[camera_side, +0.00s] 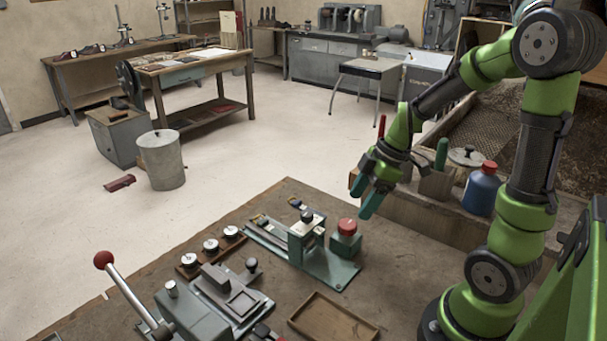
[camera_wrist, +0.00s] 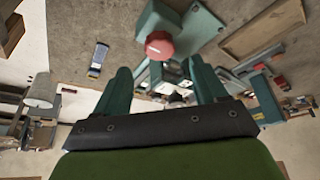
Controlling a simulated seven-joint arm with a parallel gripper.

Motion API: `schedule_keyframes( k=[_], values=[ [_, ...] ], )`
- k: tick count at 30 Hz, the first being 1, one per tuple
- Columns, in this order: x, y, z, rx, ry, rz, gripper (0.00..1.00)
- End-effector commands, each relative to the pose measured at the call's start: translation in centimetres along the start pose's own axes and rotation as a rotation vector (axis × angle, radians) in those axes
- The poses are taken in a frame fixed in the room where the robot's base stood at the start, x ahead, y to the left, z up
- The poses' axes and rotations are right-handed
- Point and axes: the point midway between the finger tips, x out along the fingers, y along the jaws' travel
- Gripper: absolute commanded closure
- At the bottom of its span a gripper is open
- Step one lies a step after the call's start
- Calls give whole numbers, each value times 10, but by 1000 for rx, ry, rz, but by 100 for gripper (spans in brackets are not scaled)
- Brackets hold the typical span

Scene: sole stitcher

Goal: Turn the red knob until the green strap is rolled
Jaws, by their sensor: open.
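The red knob (camera_side: 347,225) sits on top of a green block at the right end of a green metal fixture (camera_side: 322,262) on the workbench. It also shows in the wrist view (camera_wrist: 159,46), just beyond and between my fingertips. My gripper (camera_side: 366,200) is open and empty, above and slightly right of the knob, apart from it. Its two green fingers are spread in the wrist view (camera_wrist: 161,72). I cannot make out a green strap for certain in either view.
An empty wooden tray (camera_side: 333,318) lies in front of the fixture. A blue bottle (camera_side: 481,190) stands at the back right. Bare bench lies right of the fixture.

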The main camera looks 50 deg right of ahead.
Motion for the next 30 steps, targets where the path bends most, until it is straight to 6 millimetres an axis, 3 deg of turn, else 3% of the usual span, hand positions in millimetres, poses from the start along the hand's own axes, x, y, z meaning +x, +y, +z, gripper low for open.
schedule_keyframes(
  k=[3, 9, 22, 23, 30],
  values=[
    [26, -1, 1, 1, -3, -6, 29],
    [55, -1, 0, 0, -1, -4, 29],
    [65, 0, 0, 0, -1, 1, 29],
    [65, 0, 0, 0, -1, 1, 30],
    [65, 0, 0, 0, -1, 1, 67]
  ],
)
